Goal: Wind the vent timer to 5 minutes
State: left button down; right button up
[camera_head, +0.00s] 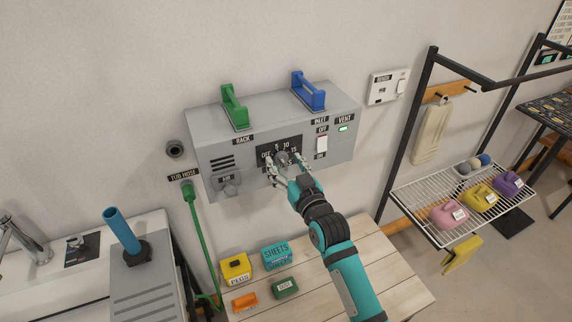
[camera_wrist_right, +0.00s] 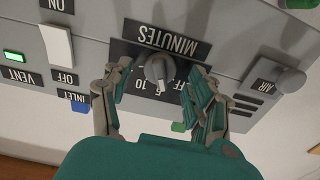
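The vent timer is a grey knob (camera_wrist_right: 158,70) on a black dial plate marked OFF, 5, 10, 15 and MINUTES, on the front of a grey wall box (camera_head: 215,125). The wrist view shows it upside down. A pale mark on the knob points toward the numbered side; its exact setting is too small to tell. My right gripper (camera_head: 286,164) is in front of the dial, its fingers spread on both sides of the knob. In the wrist view the right gripper (camera_wrist_right: 160,74) shows gaps between the fingers and the knob. My left gripper is out of view.
The box has a white INLET switch (camera_head: 322,144), a green-lit VENT lamp (camera_head: 344,128), an AIR knob (camera_head: 228,184), and green (camera_head: 234,106) and blue (camera_head: 308,91) handles on top. Below is a wooden table (camera_head: 395,285) with small boxes. A wire rack (camera_head: 420,200) stands right.

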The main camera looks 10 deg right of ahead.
jog(key=shift+s, duration=0.15)
jog(key=s+d, duration=0.2)
jog(key=s, duration=0.9)
jog(key=shift+s+d, duration=0.15)
jog(key=shift+s, duration=0.1)
